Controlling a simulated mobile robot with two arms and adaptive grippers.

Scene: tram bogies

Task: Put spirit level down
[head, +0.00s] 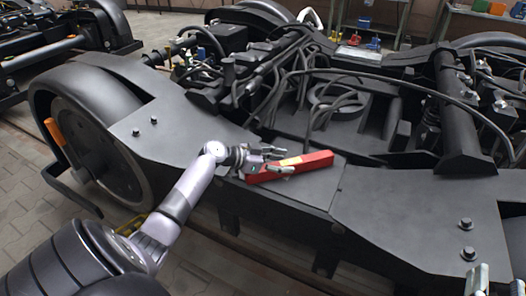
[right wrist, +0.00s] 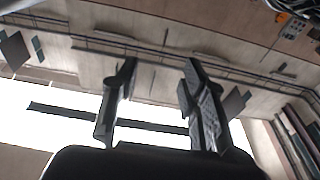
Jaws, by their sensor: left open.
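The red spirit level (head: 315,163) with a yellow patch lies along the flat top of the dark bogie frame (head: 210,130), near its front edge. My left gripper (head: 278,160) is at the level's left part, open, with one finger on the far side and one on the near side. Whether the fingers touch the level cannot be told. In the right wrist view my right gripper (right wrist: 160,95) is open and empty, its two fingers well apart.
Cables and hoses (head: 300,80) fill the middle of the bogie behind the level. A large wheel (head: 95,150) stands at the left. Bolts (head: 467,238) stick up on the right plate. The frame top right of the level is clear.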

